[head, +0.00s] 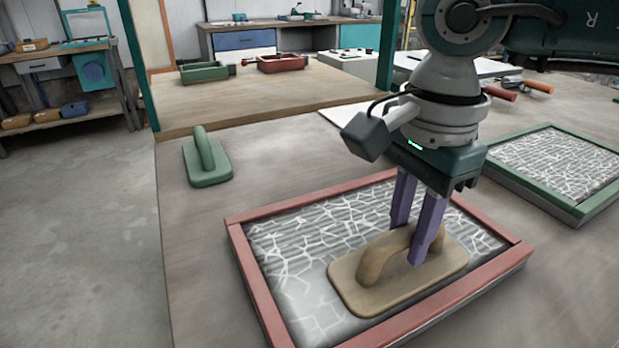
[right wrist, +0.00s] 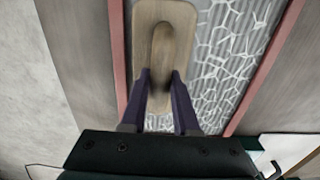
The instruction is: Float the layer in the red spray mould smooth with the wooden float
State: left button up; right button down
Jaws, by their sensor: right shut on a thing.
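The red spray mould (head: 249,268) lies on the table in the middle of the head view. Its layer (head: 310,240) is grey with white fibre strands; a patch at the near left looks smoother, with fewer strands. The wooden float (head: 350,282) lies flat on the layer towards the mould's near right side. My right gripper (head: 417,243) is shut on the float's handle, one purple finger on each side. In the right wrist view the float (right wrist: 146,50) is between the fingers (right wrist: 161,80), over the layer (right wrist: 235,50). My left gripper is not in view.
A green float (head: 207,168) stands on the table at the left. A green mould (head: 577,209) with a similar layer lies at the right. Tools with red and orange handles (head: 538,87) lie behind it. Green and red trays (head: 282,63) stand at the back.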

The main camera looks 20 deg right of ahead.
aim_at(382, 241)
jog(key=shift+d, duration=1.2)
jog(key=shift+w+d+b, duration=0.15)
jog(key=shift+d+b, duration=0.7)
jog(key=shift+d, duration=0.9)
jog(key=shift+a, duration=1.75)
jog(key=shift+s+a+p, duration=0.25)
jog(key=shift+a+p, duration=0.05)
jog(key=shift+a, duration=1.7)
jog(key=shift+s+a, duration=0.15)
jog(key=shift+a, duration=1)
jog(key=shift+a+b, duration=0.35)
jog(key=shift+a, duration=0.55)
